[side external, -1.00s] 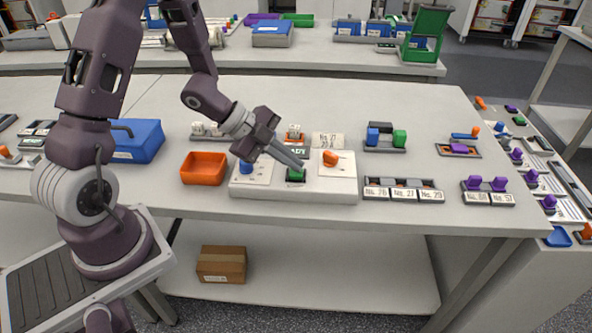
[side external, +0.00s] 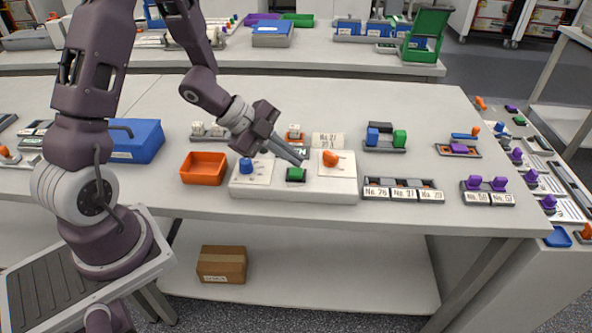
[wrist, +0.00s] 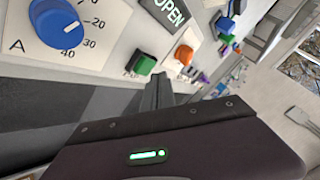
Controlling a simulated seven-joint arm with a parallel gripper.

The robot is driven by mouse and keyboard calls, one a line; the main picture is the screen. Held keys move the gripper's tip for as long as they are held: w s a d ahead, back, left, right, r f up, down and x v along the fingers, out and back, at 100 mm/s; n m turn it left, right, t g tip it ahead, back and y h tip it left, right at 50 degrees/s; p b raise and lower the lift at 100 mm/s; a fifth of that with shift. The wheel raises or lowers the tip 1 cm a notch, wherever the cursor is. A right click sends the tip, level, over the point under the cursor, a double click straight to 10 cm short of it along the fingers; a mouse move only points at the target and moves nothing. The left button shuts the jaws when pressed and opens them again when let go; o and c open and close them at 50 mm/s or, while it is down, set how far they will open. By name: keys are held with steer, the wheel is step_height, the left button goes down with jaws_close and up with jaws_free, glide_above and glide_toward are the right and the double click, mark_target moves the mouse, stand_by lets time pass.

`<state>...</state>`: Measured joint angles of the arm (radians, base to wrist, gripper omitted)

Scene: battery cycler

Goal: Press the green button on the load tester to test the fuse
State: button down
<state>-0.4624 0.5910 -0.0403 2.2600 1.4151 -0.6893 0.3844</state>
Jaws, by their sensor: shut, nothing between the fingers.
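The load tester (side external: 340,190) is a pale box on the bench. Its green button (side external: 296,174) sits at the front middle, between a blue knob (side external: 246,166) and an orange knob (side external: 330,158). My gripper (side external: 302,160) is shut and empty, its tip just above and behind the green button, apart from it. In the wrist view the green button (wrist: 141,65) lies just left of my fingertips (wrist: 160,80). A dark display (wrist: 168,14) there reads "OPEN". I cannot make out the fuse.
An orange tray (side external: 204,168) and a blue bin (side external: 137,140) stand left of the tester. A holder with numbered labels (side external: 403,193) lies to its right. A white card (side external: 328,140) stands behind it. The bench front right of the tester is partly clear.

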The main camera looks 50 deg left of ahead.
mark_target(291, 171)
steer(key=shift+r, duration=2.55)
